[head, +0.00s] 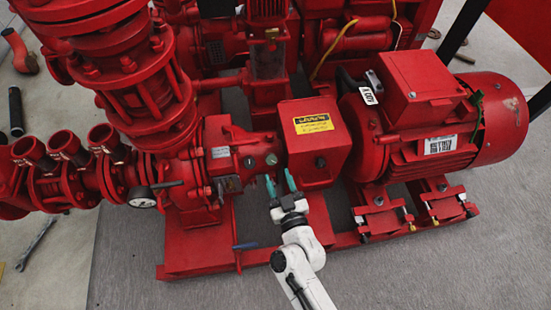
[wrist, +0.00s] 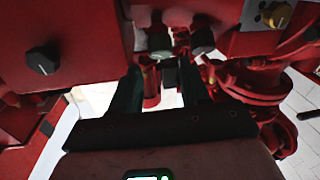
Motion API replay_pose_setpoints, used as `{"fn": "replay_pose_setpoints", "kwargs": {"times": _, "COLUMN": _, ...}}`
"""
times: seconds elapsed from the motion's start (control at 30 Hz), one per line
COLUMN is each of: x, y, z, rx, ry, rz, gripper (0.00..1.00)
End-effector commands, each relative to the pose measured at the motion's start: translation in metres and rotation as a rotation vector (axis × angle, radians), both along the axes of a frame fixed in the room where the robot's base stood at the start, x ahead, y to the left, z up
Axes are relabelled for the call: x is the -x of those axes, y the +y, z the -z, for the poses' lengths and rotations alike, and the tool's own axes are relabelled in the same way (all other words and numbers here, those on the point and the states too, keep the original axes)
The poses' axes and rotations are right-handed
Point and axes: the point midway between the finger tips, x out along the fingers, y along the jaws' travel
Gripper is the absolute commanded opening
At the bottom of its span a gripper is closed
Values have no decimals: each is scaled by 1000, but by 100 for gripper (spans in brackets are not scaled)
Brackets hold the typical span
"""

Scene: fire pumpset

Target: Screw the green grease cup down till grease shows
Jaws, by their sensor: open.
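My gripper (head: 279,176) is open, with its two teal fingers pointing up at the red bearing housing (head: 256,145), just left of the red guard box. In the wrist view my gripper (wrist: 160,72) shows as two dark fingers with a gap between them. A small dull grey-green cap (wrist: 160,44), which looks like the grease cup, lies beyond the fingertips in line with the gap. A darker round cap (wrist: 203,40) sits to its right. In the head view small dark fittings (head: 271,159) show on the housing just above the fingers. I see no grease; contact cannot be told.
The guard box (head: 318,148) with a yellow label and a dark knob (wrist: 42,60) stands close beside my gripper. The red motor (head: 440,115) is at the right. A gauge (head: 142,197) and piping are at the left. Grey floor (head: 400,270) is open in front.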

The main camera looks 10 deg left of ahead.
Motion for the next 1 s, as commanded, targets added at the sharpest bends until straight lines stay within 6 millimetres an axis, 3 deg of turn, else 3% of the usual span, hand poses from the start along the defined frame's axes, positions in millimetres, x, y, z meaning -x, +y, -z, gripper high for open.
{"fn": "replay_pose_setpoints", "kwargs": {"times": 0.2, "x": -38, "y": 16, "z": 1, "rx": -3, "ry": -1, "rz": 0, "gripper": 46}}
{"fn": "replay_pose_setpoints", "kwargs": {"times": 0.4, "x": -58, "y": 25, "z": 1, "rx": -1, "ry": 0, "rz": -1, "gripper": 46}}
{"fn": "replay_pose_setpoints", "kwargs": {"times": 0.8, "x": -64, "y": 27, "z": 0, "rx": 0, "ry": 1, "rz": -1, "gripper": 46}}
{"fn": "replay_pose_setpoints", "kwargs": {"times": 1.0, "x": -64, "y": 27, "z": 0, "rx": 0, "ry": 1, "rz": -1, "gripper": 27}}
